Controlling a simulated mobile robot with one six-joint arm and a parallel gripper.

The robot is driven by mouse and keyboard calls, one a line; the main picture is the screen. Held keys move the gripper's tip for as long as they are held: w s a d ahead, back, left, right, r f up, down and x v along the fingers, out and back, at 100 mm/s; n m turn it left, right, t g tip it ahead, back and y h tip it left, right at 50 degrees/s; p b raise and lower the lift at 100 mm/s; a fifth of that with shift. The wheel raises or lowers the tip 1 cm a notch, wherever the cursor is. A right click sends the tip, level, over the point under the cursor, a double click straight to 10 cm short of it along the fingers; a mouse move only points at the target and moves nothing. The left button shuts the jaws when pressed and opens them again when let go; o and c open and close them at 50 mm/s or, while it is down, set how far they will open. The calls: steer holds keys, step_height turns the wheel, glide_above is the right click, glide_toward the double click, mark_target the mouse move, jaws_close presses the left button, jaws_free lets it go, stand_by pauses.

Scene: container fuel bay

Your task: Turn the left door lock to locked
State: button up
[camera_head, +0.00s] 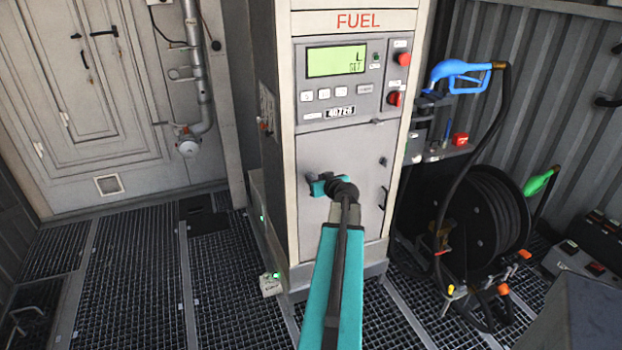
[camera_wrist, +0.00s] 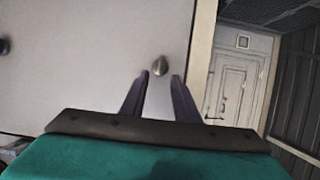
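The left door lock (camera_wrist: 159,66) is a small metallic oval knob on the pale lower door (camera_wrist: 90,50) of the fuel dispenser. In the wrist view its long side runs roughly up and down, slightly tilted. My gripper (camera_wrist: 159,77) is open, its two dark fingers pointing at the door with the knob between and just beyond their tips. I cannot tell whether they touch it.
A dark knob (camera_wrist: 4,46) shows at the wrist view's left edge. The dispenser's display panel (camera_head: 337,61) is above my gripper. The hose reel (camera_head: 485,215) and blue nozzle (camera_head: 460,72) stand to the right. The grated floor (camera_head: 130,270) at left is mostly clear.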

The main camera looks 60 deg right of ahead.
steer(key=shift+p+x, duration=0.5)
steer(key=shift+x, duration=1.4)
steer(key=shift+a, duration=0.1)
jaws_close()
